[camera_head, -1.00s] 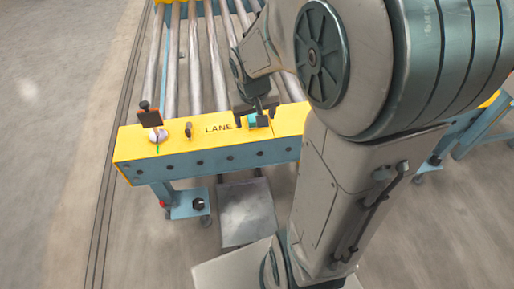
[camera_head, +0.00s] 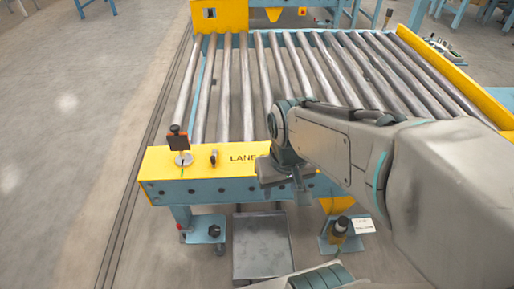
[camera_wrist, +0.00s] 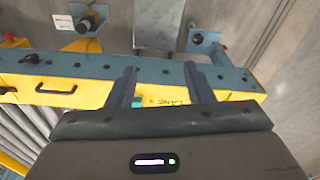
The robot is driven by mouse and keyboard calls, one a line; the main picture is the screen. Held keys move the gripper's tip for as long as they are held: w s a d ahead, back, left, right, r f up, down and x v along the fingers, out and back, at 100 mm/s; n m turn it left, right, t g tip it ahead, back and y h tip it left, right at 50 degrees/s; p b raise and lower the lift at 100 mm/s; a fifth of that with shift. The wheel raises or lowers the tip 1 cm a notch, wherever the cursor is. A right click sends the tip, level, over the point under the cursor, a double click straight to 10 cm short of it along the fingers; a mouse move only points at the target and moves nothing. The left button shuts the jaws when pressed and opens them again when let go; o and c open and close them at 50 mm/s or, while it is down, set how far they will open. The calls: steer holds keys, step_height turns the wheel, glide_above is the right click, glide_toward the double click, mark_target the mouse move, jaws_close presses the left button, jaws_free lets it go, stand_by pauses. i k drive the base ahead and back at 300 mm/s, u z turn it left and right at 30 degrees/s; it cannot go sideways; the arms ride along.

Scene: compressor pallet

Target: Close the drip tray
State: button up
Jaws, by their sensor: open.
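The drip tray (camera_head: 262,246) is a flat grey metal tray low under the front of the roller conveyor. It sticks out toward me past the yellow front beam (camera_head: 205,160). In the wrist view the tray (camera_wrist: 157,24) shows at the top centre, beyond the beam. My gripper (camera_head: 300,192) is at the beam, right of the LANE lettering, above and right of the tray and apart from it. In the wrist view my gripper (camera_wrist: 163,78) has its two fingers wide apart with nothing between them. The LANE lettering shows between the fingers. The tray's far end is hidden under the beam.
Blue conveyor feet stand either side of the tray, the left foot (camera_head: 203,230) and the right foot (camera_head: 340,232), which carries a black-and-yellow fitting and a white tag (camera_head: 364,226). A small dark reflector (camera_head: 178,140) stands on the beam. Floor to the left is clear.

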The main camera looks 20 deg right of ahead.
mark_target(262, 248)
steer(key=u, duration=0.25)
steer(key=k, duration=0.65)
steer(key=u, duration=2.4)
steer(key=k, duration=1)
steer(key=z, duration=1.7)
